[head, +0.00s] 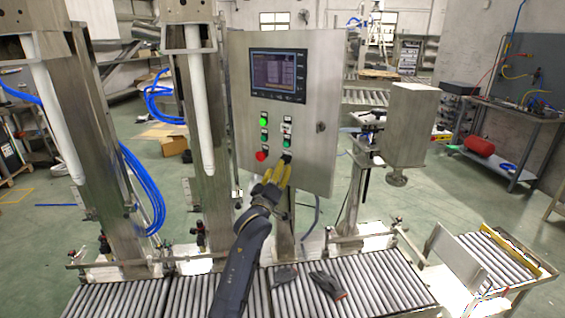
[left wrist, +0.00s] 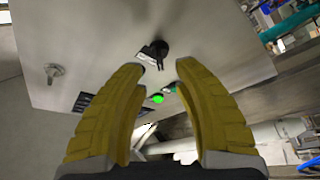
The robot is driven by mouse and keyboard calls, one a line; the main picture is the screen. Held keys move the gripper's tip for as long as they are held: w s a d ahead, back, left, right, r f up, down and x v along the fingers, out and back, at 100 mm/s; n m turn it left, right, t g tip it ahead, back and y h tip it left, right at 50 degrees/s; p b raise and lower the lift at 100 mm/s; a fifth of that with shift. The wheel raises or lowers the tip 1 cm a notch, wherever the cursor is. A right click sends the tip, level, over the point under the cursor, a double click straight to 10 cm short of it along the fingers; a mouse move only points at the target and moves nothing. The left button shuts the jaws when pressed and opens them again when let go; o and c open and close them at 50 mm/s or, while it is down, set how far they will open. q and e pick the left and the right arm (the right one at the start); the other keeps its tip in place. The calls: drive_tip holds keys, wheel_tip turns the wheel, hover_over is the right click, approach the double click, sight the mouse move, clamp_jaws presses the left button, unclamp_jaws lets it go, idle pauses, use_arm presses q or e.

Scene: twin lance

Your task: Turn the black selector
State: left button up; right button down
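The black selector (head: 287,157) sits at the bottom of the right column of controls on the steel control box. In the left wrist view the selector (left wrist: 160,48) shows a black knob and a small label plate, just beyond the fingertips. My left gripper (head: 277,168) has yellow fingers and is in front of the lower part of the box. In the left wrist view my left gripper (left wrist: 161,66) is open, with nothing between its fingers. I cannot tell whether a fingertip touches the panel. My right gripper is not in view.
The control box (head: 315,165) also bears a screen (head: 278,75), a red button (head: 261,156), green lights and buttons (head: 264,121), and a latch (head: 320,127). Roller conveyors (head: 375,285) run below. Steel columns with white tubes (head: 195,110) stand left of the box.

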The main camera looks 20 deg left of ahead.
sight(283, 159)
use_arm(q)
drive_tip(key=shift+x, duration=2.45)
drive_tip(key=shift+c, duration=0.4)
clamp_jaws()
